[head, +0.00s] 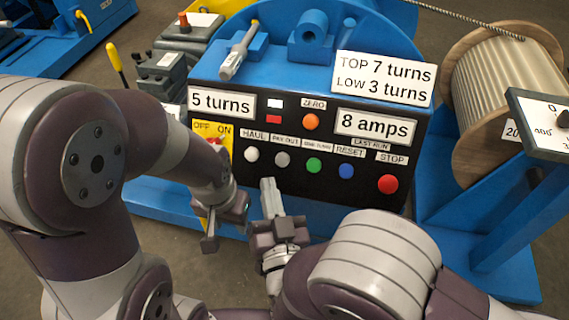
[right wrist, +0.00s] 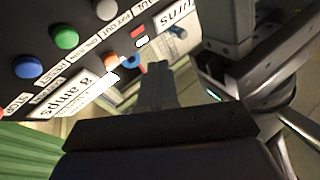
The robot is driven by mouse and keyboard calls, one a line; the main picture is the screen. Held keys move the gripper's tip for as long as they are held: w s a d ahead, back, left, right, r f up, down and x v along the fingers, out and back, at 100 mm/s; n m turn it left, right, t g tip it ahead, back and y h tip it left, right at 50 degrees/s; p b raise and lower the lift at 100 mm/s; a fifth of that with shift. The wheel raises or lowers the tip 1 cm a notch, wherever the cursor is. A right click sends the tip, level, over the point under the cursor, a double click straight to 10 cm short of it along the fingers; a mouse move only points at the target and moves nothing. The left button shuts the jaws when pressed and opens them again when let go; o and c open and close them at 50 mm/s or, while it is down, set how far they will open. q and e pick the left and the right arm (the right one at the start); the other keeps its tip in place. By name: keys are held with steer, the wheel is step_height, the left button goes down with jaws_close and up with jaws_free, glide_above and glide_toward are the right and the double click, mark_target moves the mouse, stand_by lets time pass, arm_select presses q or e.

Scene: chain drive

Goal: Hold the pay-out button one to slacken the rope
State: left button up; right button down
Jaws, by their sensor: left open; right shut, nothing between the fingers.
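The grey pay-out button (head: 282,159) sits on the black front panel (head: 330,195), between the white haul button (head: 251,154) and the green button (head: 314,165). My right gripper (head: 268,184) is shut and empty, its fingertips just below the grey button in the head view; contact cannot be told. In the right wrist view, the shut fingers (right wrist: 154,72) point at the panel, and the grey button (right wrist: 107,9) shows at the top. My left gripper (head: 226,222) is open and empty, below the yellow OFF/ON switch plate (head: 212,132). A rope (head: 465,18) runs at the top right.
A blue button (head: 346,171) and the red stop button (head: 387,184) lie farther right. An orange zero button (head: 311,122) is above. Displays read 5 turns (head: 222,103) and 8 amps (head: 375,128). A wooden reel (head: 500,80) and a dial (head: 553,120) stand at right.

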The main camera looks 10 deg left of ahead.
steer(key=b, duration=0.4)
glide_toward(282, 160)
steer(key=w+a+r, duration=0.3)
steer(key=r, duration=0.1)
steer(key=shift+w+a+f, duration=0.15)
steer(key=shift+w+f, duration=0.3)
steer(key=shift+w, duration=0.3)
stand_by(1.0)
steer(key=shift+w+f+b, duration=0.15)
steer(key=shift+w+b, duration=0.15)
steer(key=shift+w, duration=0.1)
